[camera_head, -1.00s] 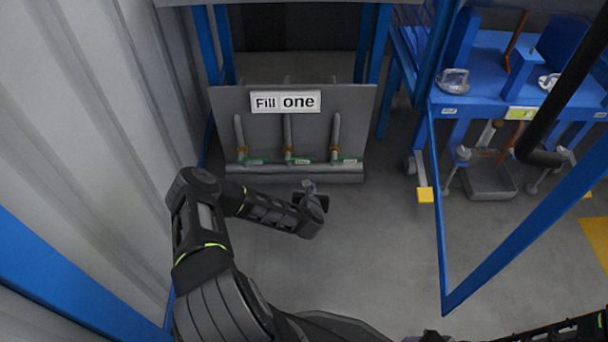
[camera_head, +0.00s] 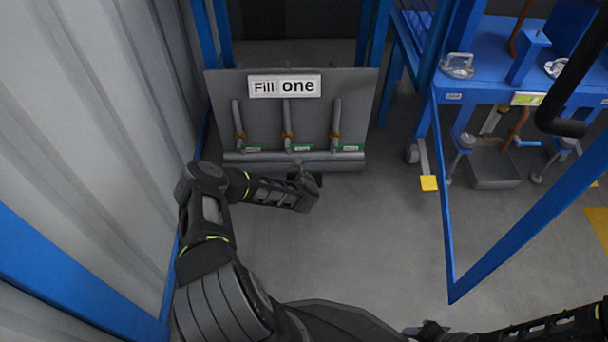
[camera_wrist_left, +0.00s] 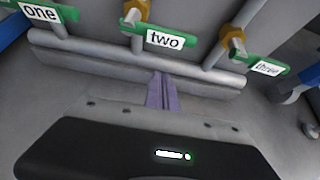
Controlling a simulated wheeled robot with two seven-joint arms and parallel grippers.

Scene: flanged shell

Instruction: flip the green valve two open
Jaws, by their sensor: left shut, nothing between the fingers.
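The green valve two (camera_wrist_left: 166,38) is a green handle with a white "two" label, lying across its pipe under an orange-brown fitting. It is the middle one of three in the head view (camera_head: 301,148). Valve one (camera_wrist_left: 42,12) is to its left and valve three (camera_wrist_left: 262,66) to its right. My left gripper (camera_wrist_left: 161,92) is shut and empty, its purple fingertips pointing at the pipes just below valve two, with a gap between. In the head view my left gripper (camera_head: 302,172) is just in front of the pipe panel. My right gripper (camera_head: 432,328) shows only partly at the lower edge.
A grey panel with a "Fill one" sign (camera_head: 284,86) stands behind the valves. A horizontal pipe (camera_head: 260,158) runs below them. A blue frame (camera_head: 445,230) and blue workbench (camera_head: 490,60) stand to the right. A corrugated wall (camera_head: 90,130) bounds the left. The floor between is clear.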

